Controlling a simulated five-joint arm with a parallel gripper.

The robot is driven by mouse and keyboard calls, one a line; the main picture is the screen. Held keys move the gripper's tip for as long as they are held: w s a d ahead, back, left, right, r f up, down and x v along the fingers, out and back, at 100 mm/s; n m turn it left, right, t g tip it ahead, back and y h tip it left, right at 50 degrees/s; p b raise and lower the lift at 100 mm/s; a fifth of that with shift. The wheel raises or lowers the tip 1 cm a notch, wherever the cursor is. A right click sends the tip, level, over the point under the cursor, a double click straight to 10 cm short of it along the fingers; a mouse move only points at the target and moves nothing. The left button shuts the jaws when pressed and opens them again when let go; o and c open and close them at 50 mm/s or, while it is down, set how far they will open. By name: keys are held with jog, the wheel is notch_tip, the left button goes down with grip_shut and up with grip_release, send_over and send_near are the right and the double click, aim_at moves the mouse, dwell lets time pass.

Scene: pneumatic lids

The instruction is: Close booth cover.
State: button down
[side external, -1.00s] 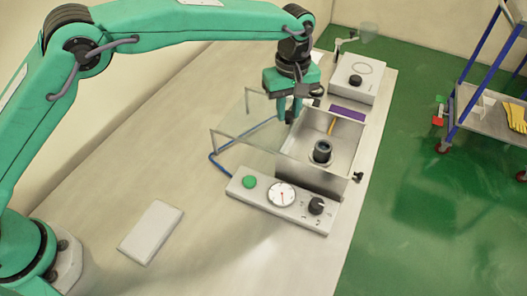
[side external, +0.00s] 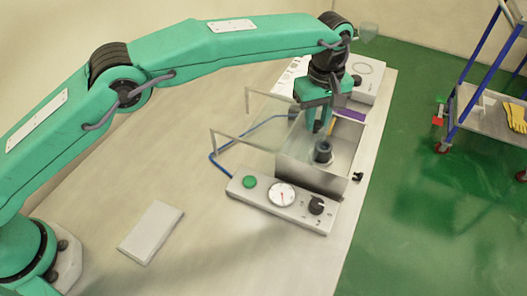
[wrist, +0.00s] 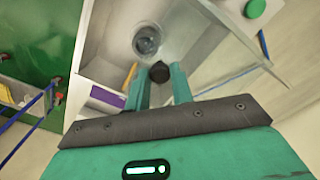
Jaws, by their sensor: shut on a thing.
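The booth is an open-topped grey box (side external: 308,178) with a dark round fitting (side external: 323,152) inside. A clear cover (side external: 270,108) shows at its left on a thin raised frame. The clear sheet is faint, and I cannot tell how far it reaches over the box. My gripper (side external: 318,130) points down above the box opening, behind the fitting. In the wrist view my gripper (wrist: 161,82) is shut on a small dark knob (wrist: 159,72), which appears to belong to the cover. The fitting (wrist: 147,40) lies beyond it.
A control panel (side external: 265,207) with a green button, gauge and black knob stands in front of the box. A second instrument (side external: 367,80) stands behind. A pale slab (side external: 151,232) lies on the bench at left. A trolley (side external: 480,112) is at far right.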

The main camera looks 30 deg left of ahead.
jog(key=c, duration=1.2)
grip_release()
jog(key=shift+r, duration=0.1)
jog(key=shift+r, duration=3.8)
